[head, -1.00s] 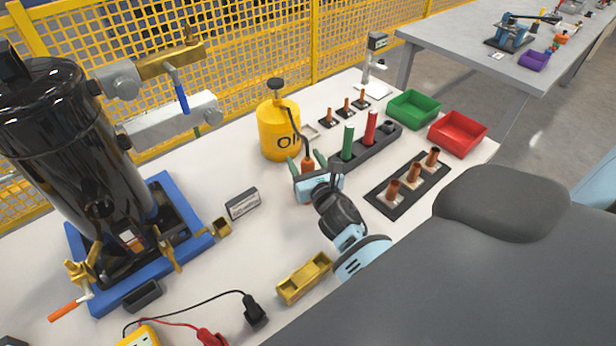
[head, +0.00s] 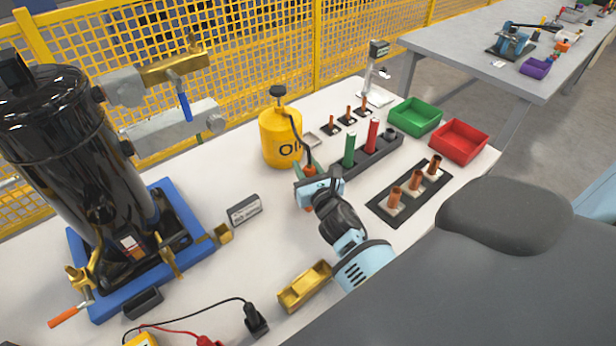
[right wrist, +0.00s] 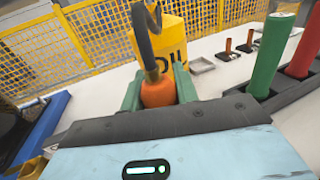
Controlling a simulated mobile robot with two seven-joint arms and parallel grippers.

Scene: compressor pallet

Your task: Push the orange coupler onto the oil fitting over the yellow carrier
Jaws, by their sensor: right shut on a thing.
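The orange coupler (head: 310,171) is at the end of a black hose that rises to the yellow oil can (head: 279,140). My right gripper (head: 311,173) is shut on the coupler, just in front of the can. The right wrist view shows the coupler (right wrist: 158,93) upright between the two green fingers, with the hose curving up from it. A small yellow carrier (head: 222,233) is at the right corner of the compressor's blue base (head: 190,246), well left of the gripper. I cannot make out an oil fitting over it. My left gripper is out of view.
The black compressor tank (head: 70,150) stands at the left. A small grey box (head: 244,209) and an open yellow tray (head: 304,288) lie on the table. A black rack with green and red cylinders (head: 372,134) stands right of the gripper.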

